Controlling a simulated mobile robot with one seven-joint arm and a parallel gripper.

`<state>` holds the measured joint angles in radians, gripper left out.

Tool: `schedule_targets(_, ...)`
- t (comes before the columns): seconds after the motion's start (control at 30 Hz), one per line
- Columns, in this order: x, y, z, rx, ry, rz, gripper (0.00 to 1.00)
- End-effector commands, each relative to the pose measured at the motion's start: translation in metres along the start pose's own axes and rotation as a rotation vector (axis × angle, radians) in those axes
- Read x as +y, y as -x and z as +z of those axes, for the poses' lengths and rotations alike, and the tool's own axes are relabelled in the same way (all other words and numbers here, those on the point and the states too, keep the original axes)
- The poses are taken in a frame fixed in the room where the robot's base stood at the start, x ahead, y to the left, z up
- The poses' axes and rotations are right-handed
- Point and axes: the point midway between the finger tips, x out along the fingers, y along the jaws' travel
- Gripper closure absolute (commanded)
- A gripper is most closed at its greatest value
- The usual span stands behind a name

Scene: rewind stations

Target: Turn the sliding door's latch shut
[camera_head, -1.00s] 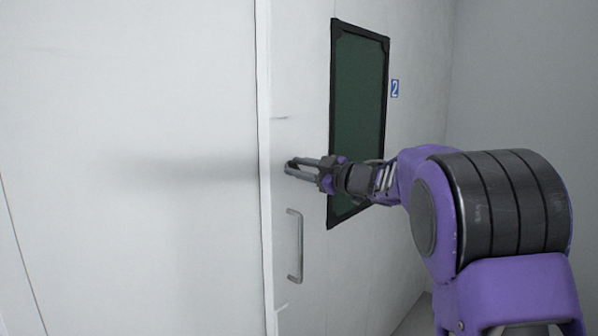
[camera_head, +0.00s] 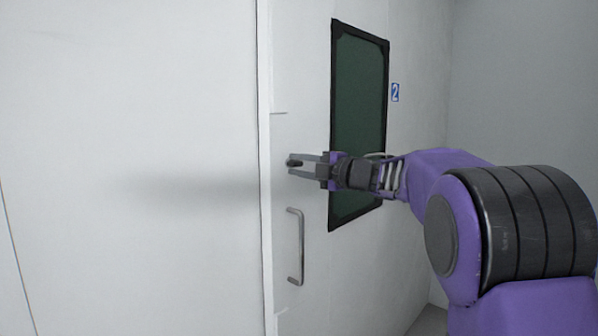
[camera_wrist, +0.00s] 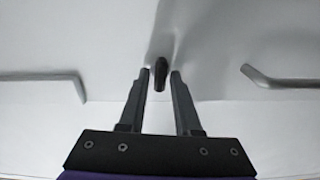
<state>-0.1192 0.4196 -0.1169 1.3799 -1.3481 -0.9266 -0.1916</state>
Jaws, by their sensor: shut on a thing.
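The sliding door (camera_head: 290,245) is a white panel with a dark green, black-framed window. Its latch (camera_head: 294,162) is a small dark knob above the pull handle, near the door's left edge. My gripper (camera_head: 292,164) reaches it from the right, with one finger above and one below. In the wrist view the latch (camera_wrist: 160,74) is a short dark bar, nearly upright in the picture, between the fingertips of my gripper (camera_wrist: 160,77). The fingers are shut around it, though slim gaps seem to show at its sides. How far the latch is turned is hard to tell.
A grey pull handle (camera_head: 297,246) stands out just below the latch; it also shows at the right of the wrist view (camera_wrist: 290,80). The window (camera_head: 358,125) and a blue "2" label (camera_head: 395,92) are to the right. A plain white wall (camera_head: 130,100) is at left.

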Motion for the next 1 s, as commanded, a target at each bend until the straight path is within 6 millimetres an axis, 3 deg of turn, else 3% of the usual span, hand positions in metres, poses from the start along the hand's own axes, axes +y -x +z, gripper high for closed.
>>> schedule_targets(0.3,-0.0017,0.0003,0.0006,-0.001,0.096,-0.001,1.00)
schedule_targets(0.77,-0.0013,0.0003,0.0006,-0.001,0.109,-0.002,1.00)
schedule_targets(0.8,-0.0014,0.0003,0.0006,-0.001,0.109,-0.002,0.64)
schedule_targets(0.87,-0.0013,0.0003,0.0005,-0.001,0.108,-0.002,0.53)
schedule_targets(1.0,-0.0011,0.0002,0.0004,0.000,0.108,-0.001,0.53)
